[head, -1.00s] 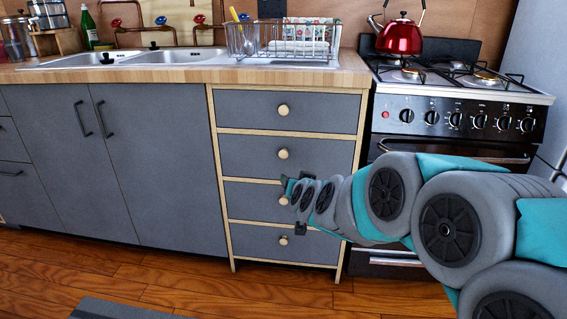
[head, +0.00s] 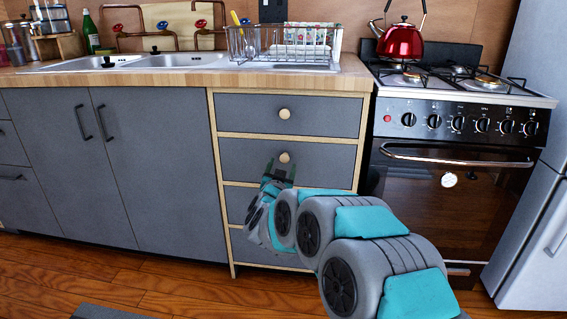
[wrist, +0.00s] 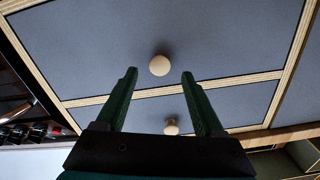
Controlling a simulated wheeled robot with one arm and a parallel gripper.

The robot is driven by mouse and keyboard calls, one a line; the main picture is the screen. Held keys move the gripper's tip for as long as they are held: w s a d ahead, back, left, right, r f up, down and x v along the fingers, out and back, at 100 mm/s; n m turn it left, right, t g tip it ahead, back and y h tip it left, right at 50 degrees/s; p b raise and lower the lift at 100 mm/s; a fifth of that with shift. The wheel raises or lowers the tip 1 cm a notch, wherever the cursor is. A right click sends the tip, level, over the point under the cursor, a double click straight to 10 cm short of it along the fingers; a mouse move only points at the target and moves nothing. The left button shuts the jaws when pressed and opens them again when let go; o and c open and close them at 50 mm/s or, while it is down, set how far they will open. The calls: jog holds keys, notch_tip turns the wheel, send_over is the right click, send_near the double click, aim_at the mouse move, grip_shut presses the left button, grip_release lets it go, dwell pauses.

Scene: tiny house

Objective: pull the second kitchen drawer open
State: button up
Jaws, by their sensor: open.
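The second kitchen drawer (head: 245,155) is the grey front just below the top one, in the head view; it is shut. Its round pale knob (head: 284,157) shows just above my gripper (head: 280,170). In the wrist view, which looks upside down, the second drawer's knob (wrist: 159,65) lies ahead of my gripper (wrist: 160,77), roughly centred between its two green fingers. The fingers are open and empty, and appear short of the knob.
The top drawer (head: 330,114) with its knob (head: 284,114) is shut above. My arm hides much of the lower drawers. The oven (head: 450,200) stands to the right and grey cupboard doors (head: 150,170) to the left. Wooden floor (head: 170,285) is open in front.

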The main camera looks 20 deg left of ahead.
aim_at(284, 159)
jog(key=shift+x, duration=1.65)
jog(key=shift+c, duration=0.2)
grip_shut()
